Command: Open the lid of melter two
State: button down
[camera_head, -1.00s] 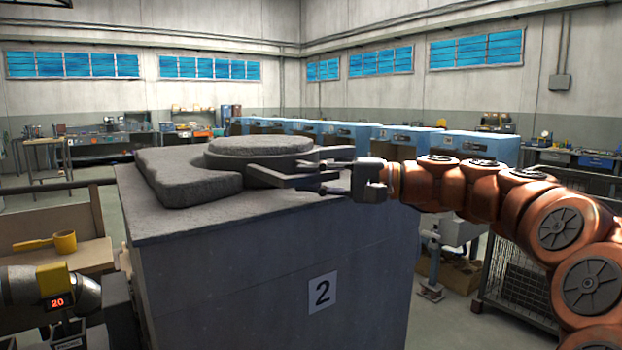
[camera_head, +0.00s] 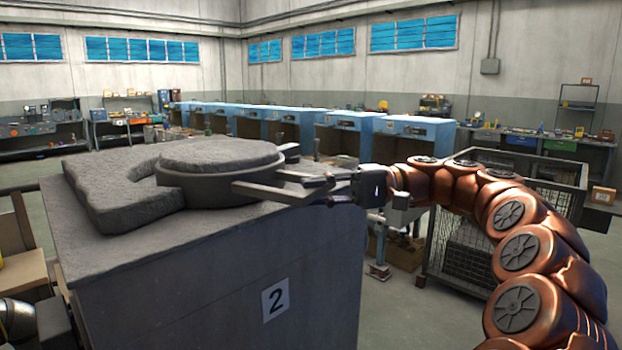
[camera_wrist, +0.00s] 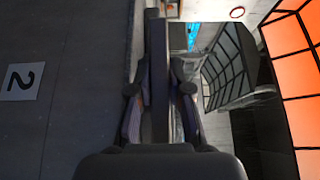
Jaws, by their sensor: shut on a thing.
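Melter two (camera_head: 190,285) is a large grey block with a "2" plate (camera_head: 275,299) on its front. Its round grey lid (camera_head: 220,165), with a rough top, lies flat at the top surface beside a thick, notched grey slab (camera_head: 115,195). A dark handle (camera_head: 262,190) juts from the lid to the right. My gripper (camera_head: 318,187) is shut on this handle at the melter's right edge. In the wrist view, the handle (camera_wrist: 158,60) runs between my fingers. No gap under the lid can be made out.
A wire mesh cage (camera_head: 470,240) stands on the floor to the right, behind my arm. A row of blue-topped machines (camera_head: 345,120) runs behind the melter. A wooden stand (camera_head: 25,270) is at the left. Open floor (camera_head: 395,315) lies right of the melter.

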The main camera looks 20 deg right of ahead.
jog(key=shift+d+r, duration=0.1)
jog(key=shift+d, duration=0.3)
jog(key=c, duration=1.1)
grip_release()
jog(key=shift+a, duration=0.2)
